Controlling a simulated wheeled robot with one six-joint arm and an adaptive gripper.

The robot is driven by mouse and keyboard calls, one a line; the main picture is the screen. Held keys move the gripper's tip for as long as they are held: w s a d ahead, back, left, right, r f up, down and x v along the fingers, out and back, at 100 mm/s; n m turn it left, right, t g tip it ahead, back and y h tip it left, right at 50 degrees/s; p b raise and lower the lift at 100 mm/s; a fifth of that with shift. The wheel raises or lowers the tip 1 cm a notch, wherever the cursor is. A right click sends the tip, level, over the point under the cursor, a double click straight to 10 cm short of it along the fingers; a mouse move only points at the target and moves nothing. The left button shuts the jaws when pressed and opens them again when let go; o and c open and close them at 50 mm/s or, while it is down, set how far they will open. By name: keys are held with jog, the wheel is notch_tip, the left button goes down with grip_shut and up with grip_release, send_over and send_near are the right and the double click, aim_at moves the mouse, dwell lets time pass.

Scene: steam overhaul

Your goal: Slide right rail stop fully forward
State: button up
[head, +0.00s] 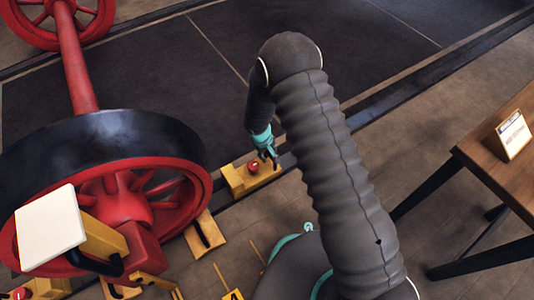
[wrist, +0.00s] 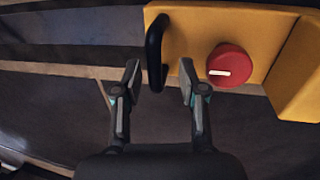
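The right rail stop is a yellow block (head: 251,177) on the floor rail, to the right of the red wheel in the head view. It carries a red round knob (head: 253,167) with a white mark. In the wrist view the yellow block (wrist: 200,40) fills the upper right, with the red knob (wrist: 229,65) and a black handle (wrist: 157,52) at its left end. My gripper (wrist: 160,80) is open, and the black handle shows between its fingertips. I cannot tell whether the fingers touch it. In the head view my gripper (head: 267,154) is over the block's right end.
A large red wheel (head: 110,195) with a black rim stands on the left, its axle running to a farther wheel (head: 62,22). A white panel (head: 50,228) is in front of it. A wooden table (head: 490,150) with a small sign (head: 513,134) stands at the right.

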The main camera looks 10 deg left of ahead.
notch_tip(320, 180, up, 12)
jog(key=s+a, duration=0.1)
jog(key=shift+s+a+f, duration=0.15)
jog(key=shift+s+a, duration=0.1)
jog(key=shift+s, duration=0.1)
dwell(0.6)
